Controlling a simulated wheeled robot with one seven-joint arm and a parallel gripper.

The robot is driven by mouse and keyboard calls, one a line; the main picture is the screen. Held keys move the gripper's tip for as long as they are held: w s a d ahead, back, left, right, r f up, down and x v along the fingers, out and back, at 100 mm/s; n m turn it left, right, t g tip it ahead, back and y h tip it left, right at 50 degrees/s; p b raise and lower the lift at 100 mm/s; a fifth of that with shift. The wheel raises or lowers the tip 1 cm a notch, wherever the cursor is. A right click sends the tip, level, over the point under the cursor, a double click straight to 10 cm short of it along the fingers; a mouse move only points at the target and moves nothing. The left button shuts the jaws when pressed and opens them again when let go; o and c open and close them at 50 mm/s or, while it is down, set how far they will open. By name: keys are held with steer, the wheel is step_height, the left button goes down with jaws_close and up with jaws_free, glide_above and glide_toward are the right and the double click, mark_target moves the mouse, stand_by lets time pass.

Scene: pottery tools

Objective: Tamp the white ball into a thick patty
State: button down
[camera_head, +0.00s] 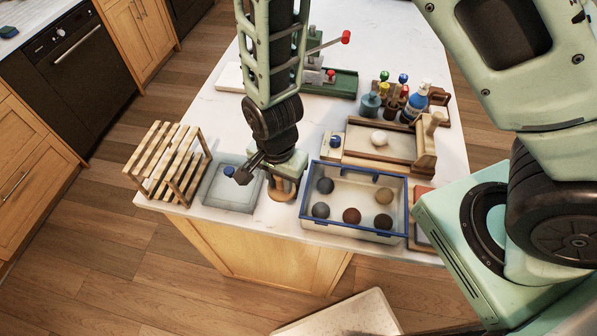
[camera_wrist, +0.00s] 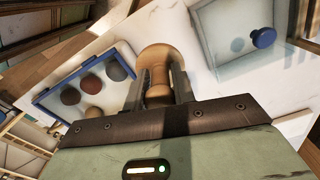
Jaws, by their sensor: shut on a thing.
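The white ball (camera_head: 379,138) is round and lies in a shallow wood-framed tray (camera_head: 404,145) at the right of the counter. My gripper (camera_head: 284,180) is over the front part of the counter, left of the blue-rimmed box and well away from the ball. It is shut on a wooden tamper (camera_head: 283,191) with a round foot. In the wrist view the tamper (camera_wrist: 156,72) stands between the two fingers (camera_wrist: 157,92), its broad round end away from my palm. I cannot tell whether its foot touches the counter. The ball is not clearly seen in the wrist view.
A blue-rimmed clear box (camera_head: 353,226) with several coloured balls stands right of my gripper. A translucent slab with a blue knob (camera_head: 229,172) and a wooden rack (camera_head: 160,158) are to the left. Bottles (camera_head: 417,101) and tools stand behind the ball's tray.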

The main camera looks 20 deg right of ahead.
steer(key=shift+s+a+f+b, duration=0.1)
steer(key=shift+s+f+b, duration=0.1)
steer(key=shift+f, duration=0.4)
steer(key=shift+s+f+b, duration=0.15)
steer(key=shift+f, duration=0.45)
step_height(320, 180, down, 6)
steer(key=b, duration=0.5)
steer(key=shift+f, duration=0.25)
steer(key=c, duration=1.1)
jaws_free()
step_height(320, 180, up, 18)
steer(key=shift+f+b, duration=0.25)
steer(key=shift+b, duration=0.6)
steer(key=s+d+n+b, duration=0.1)
steer(key=s+n+b, duration=0.1)
steer(key=s+n, duration=0.2)
steer(key=s+d+n+b, duration=0.1)
steer(key=s+n+b, duration=0.1)
steer(key=s+n, duration=0.2)
steer(key=s+d+n+b, duration=0.2)
steer(key=s+n, duration=0.2)
steer(key=n, duration=0.5)
steer(key=shift+d+y+b, duration=0.1)
steer(key=shift+y+b, duration=0.2)
